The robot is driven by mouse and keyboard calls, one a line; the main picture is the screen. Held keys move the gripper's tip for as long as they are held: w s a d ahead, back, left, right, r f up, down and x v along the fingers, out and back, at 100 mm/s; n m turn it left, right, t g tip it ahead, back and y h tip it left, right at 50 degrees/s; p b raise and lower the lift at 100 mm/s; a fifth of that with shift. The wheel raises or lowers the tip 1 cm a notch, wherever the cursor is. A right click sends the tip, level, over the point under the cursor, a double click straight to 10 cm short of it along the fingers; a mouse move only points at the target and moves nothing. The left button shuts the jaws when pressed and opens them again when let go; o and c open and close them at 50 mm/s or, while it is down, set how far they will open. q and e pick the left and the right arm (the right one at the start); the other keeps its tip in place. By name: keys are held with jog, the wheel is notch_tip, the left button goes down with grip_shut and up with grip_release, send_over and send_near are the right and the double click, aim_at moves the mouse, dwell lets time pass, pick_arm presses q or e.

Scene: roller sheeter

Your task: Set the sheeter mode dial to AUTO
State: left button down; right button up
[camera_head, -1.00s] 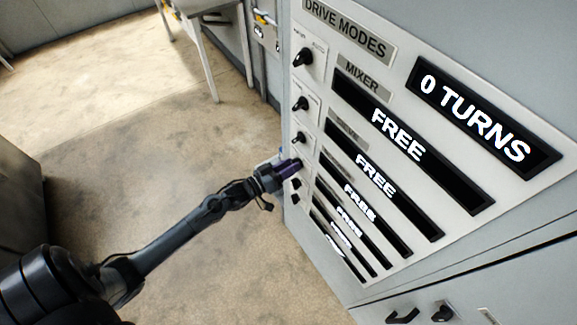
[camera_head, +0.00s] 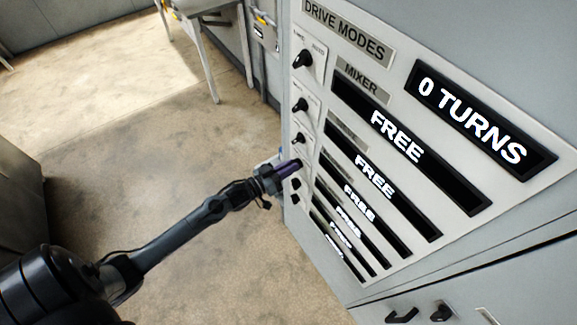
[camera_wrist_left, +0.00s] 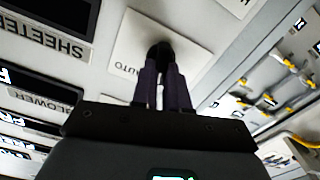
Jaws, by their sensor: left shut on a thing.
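The sheeter mode dial (camera_wrist_left: 160,52) is a black knob on a white plate (camera_wrist_left: 190,48) marked AUTO, beside the SHEETER label (camera_wrist_left: 47,36) in the left wrist view. My left gripper (camera_wrist_left: 161,72) has its purple fingers shut on this knob, and they hide much of it. In the head view my left gripper (camera_head: 295,165) reaches the column of dials at the panel's left edge, below the upper dials. The knob's pointing direction is hidden. The readable mode displays, such as the second one (camera_head: 375,178), say FREE. My right gripper is not in view.
The DRIVE MODES panel (camera_head: 347,25) slants across the right side. Other black dials, such as the MIXER row's dial (camera_head: 302,58), sit close above and below the gripper. A "0 TURNS" display (camera_head: 475,120) is at upper right. Open floor (camera_head: 130,160) lies left of the panel.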

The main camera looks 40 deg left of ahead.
pick_arm(q)
jog(key=m, duration=0.9)
jog(key=shift+d+p, duration=0.25)
jog(key=shift+p, duration=0.05)
dwell(0.4)
jog(key=c, duration=1.1)
grip_release()
jog(key=shift+c, duration=0.2)
jog(key=shift+s, duration=0.2)
jog(key=v, duration=1)
jog(key=shift+s+b, duration=0.25)
jog(key=shift+b, duration=0.1)
jog(key=shift+a, duration=0.1)
